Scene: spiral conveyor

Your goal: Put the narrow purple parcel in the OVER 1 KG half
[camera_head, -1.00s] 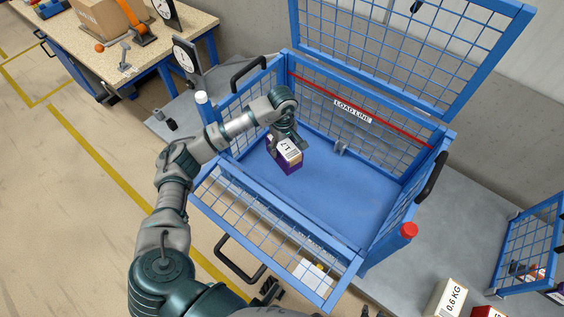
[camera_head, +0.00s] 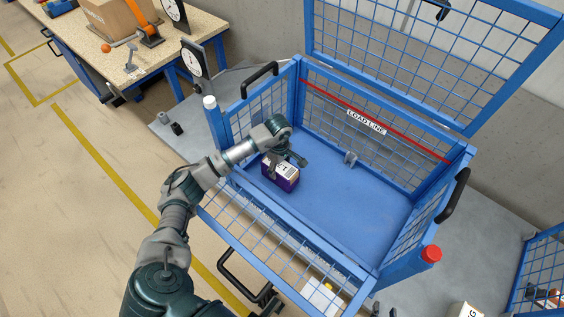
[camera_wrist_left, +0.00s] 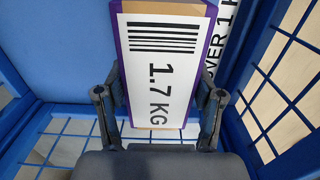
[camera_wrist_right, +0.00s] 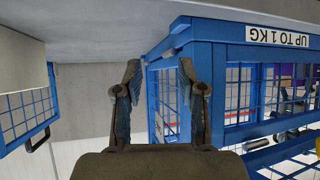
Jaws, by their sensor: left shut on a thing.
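The purple parcel (camera_head: 280,173), with a white 1.7 KG label, is inside the blue mesh cage (camera_head: 340,262), in its left part near the front wall. My left gripper (camera_head: 285,155) is shut on the parcel from above. In the left wrist view the parcel (camera_wrist_left: 165,65) sits between the two fingers, its label facing the camera. An OVER 1 K... sign (camera_wrist_left: 222,45) shows partly behind it. I cannot tell whether the parcel touches the cage floor. My right gripper (camera_wrist_right: 160,100) is open and empty, outside the cage, with an UP TO 1 KG sign (camera_wrist_right: 277,37) beyond it.
The blue cage floor (camera_head: 345,205) is clear to the right of the parcel. A small grey bracket (camera_head: 350,159) is at the back wall, under the LOAD LINE sign (camera_head: 366,122). The mesh lid (camera_head: 430,50) stands open. A bench (camera_head: 110,65) is at the upper left.

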